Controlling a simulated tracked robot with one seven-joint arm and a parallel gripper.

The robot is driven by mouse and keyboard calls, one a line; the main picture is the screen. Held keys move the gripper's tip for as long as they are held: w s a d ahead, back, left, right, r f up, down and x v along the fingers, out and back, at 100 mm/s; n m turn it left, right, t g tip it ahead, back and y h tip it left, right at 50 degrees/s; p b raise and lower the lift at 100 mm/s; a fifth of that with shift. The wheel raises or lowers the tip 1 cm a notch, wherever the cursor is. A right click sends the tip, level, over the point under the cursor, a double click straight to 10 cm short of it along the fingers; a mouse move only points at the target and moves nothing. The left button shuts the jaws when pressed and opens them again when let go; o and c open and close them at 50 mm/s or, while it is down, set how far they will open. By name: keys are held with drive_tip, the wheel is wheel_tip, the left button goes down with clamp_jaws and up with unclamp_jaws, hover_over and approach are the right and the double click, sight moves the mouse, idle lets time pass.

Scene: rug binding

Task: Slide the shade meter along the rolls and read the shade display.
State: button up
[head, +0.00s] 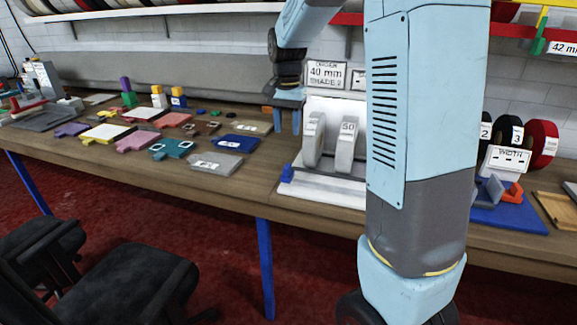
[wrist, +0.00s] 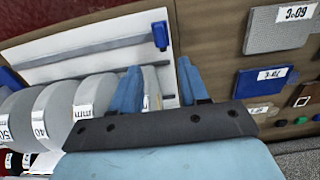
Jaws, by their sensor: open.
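A white stand (head: 330,188) holds pale grey rolls, including one (head: 313,145) at the left and one marked 50 (head: 347,150). A small blue block (head: 286,173) sits at the stand's left end; it also shows in the wrist view (wrist: 160,36). I cannot tell whether this block is the shade meter. My gripper (head: 287,122) is open, pointing down just left of the rolls. In the wrist view its blue fingers (wrist: 159,75) are spread, with a pale labelled roll part visible between them. I cannot make out a shade display; my arm hides the stand's right side.
An order sign (head: 328,75) behind reads 40 mm, shade 2. Coloured sample pieces lie left, including a grey one (head: 215,164). Right of my arm are numbered dark and red reels (head: 543,142), a WIDTH display (head: 508,158) and a blue-based fixture (head: 512,220).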

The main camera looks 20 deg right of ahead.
sight(287, 166)
wheel_tip(287, 166, down, 14)
drive_tip(key=shift+r, duration=0.15)
idle(0.4)
clamp_jaws()
idle(0.4)
